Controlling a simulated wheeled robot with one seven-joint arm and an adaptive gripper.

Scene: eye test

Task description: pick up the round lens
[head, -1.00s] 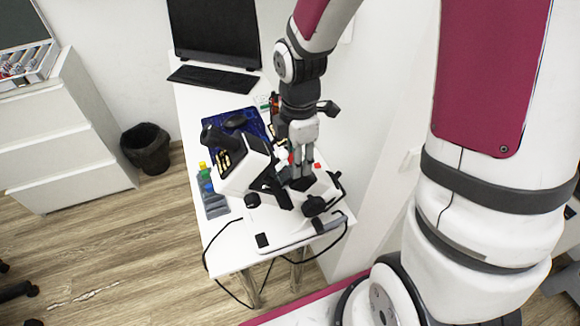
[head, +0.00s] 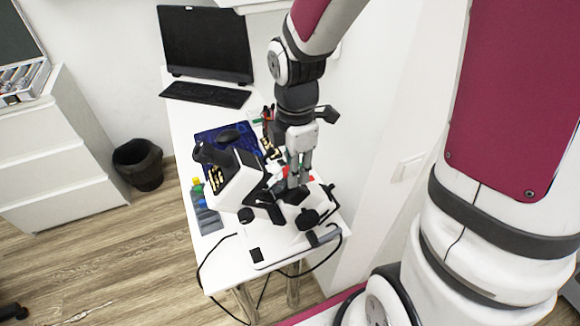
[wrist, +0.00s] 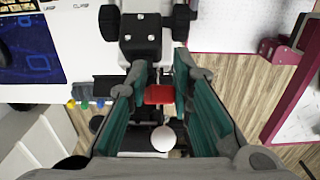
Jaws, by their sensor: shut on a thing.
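My gripper (head: 298,183) reaches down beside the white and black microscope (head: 238,182) on the desk; the microscope also shows in the wrist view (wrist: 140,38). In the wrist view my gripper's teal-lined fingers (wrist: 160,88) have a red piece (wrist: 159,94) between their tips, and they appear shut on it. A small round white thing (wrist: 163,138) shows between the fingers, nearer the palm in the picture, apart from both finger pads. I cannot tell whether the white thing or the red piece is the round lens.
The white desk (head: 182,122) bears a monitor (head: 205,42), keyboard (head: 205,94), blue mat (head: 211,134) and small coloured bottles (head: 197,187). Black cables hang off its front edge. A black bin (head: 138,165) and white drawers (head: 62,160) stand left. A wall is close right.

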